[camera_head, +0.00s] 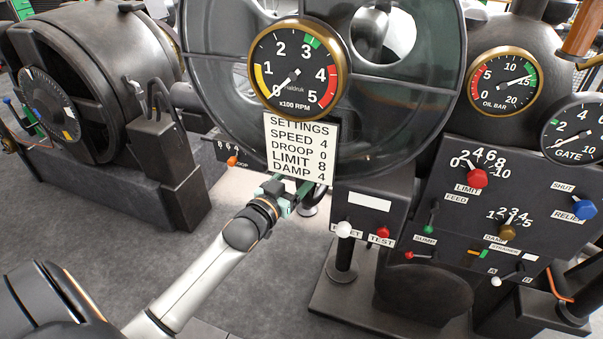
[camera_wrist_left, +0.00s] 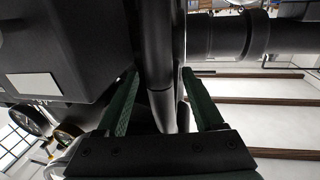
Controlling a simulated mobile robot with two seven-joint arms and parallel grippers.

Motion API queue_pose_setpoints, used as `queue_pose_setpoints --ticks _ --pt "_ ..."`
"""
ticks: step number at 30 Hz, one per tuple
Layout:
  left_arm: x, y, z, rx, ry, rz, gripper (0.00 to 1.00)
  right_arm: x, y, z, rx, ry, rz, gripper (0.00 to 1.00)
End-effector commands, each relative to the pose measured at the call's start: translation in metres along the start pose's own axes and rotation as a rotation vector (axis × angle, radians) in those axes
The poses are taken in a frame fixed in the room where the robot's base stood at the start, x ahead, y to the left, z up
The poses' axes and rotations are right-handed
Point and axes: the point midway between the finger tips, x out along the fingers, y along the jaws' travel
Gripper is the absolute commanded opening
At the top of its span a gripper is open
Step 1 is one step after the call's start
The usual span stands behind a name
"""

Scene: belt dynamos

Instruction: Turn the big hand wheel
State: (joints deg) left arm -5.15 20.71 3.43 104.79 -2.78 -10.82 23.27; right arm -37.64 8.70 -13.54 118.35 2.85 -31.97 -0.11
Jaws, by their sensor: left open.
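A large dark wheel (camera_head: 410,103) with a thick rim and openings fills the top middle of the head view. A gauge and a settings card hide part of it. My left gripper (camera_head: 283,184) is at the card's lower left edge, near the bottom of this wheel, and the card partly hides its tips. In the left wrist view, my left gripper (camera_wrist_left: 163,98) is open, with a dark bar (camera_wrist_left: 156,65) running between its green fingers. I cannot tell whether this bar is the wheel's rim or whether the fingers touch it. My right gripper is out of view.
The RPM gauge (camera_head: 296,68) and settings card (camera_head: 299,148) stand in front of the wheel. A control panel (camera_head: 455,215) with coloured knobs is at right. A dark machine (camera_head: 95,85) stands at left. Grey floor (camera_head: 120,250) lies open between.

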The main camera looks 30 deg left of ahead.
Motion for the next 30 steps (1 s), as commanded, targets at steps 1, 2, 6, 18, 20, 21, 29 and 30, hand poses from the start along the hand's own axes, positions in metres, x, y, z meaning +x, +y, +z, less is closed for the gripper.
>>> queue_pose_setpoints --ticks 1,2,6,18,20,21,29,30 --pt "0.0032 0.0000 -0.0001 0.000 0.001 0.000 0.69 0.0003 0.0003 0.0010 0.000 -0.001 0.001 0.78" --pt "0.0043 0.0001 -0.0001 0.000 0.001 0.000 0.69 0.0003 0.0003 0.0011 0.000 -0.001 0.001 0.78" --pt "0.0066 0.0003 -0.0001 0.000 0.000 0.001 0.69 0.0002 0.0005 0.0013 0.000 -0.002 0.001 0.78" --pt "0.0062 0.0002 -0.0002 0.000 0.000 0.001 0.46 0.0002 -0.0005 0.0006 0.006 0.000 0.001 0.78" --pt "0.0062 0.0002 -0.0002 0.000 0.000 0.001 0.39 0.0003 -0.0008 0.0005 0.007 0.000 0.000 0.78" --pt "0.0062 0.0002 -0.0002 0.000 0.000 0.001 0.34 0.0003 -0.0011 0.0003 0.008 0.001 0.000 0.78" --pt "0.0061 0.0004 -0.0001 0.000 0.000 0.001 0.05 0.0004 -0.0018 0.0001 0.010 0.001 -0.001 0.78" --pt "0.0061 0.0004 -0.0002 0.000 0.000 0.001 0.01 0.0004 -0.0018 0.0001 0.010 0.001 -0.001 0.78"
